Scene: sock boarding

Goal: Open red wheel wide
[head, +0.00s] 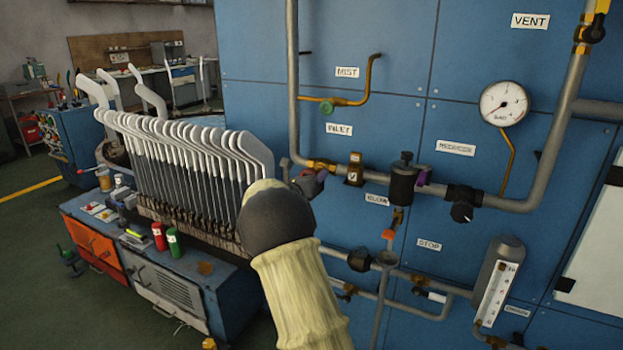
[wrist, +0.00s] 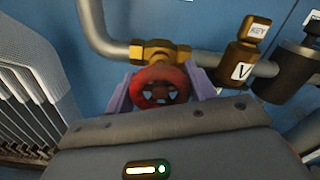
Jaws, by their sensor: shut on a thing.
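The red wheel (wrist: 160,88) sits on a brass valve body (wrist: 160,52) in the grey pipe, in the middle of the wrist view. My gripper (wrist: 160,93) has its two purple fingers on the left and right of the wheel and is shut on its rim. In the head view my gripper (head: 312,181) is at the valve under the INLET label (head: 339,129), with only a bit of it showing. The dark end of my arm hides most of the wheel there.
A brass block (head: 355,170) and a black regulator (head: 403,182) stand on the pipe just right of the valve. A rack of white sock boards (head: 190,150) stands close on the left. A gauge (head: 503,104) hangs at upper right.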

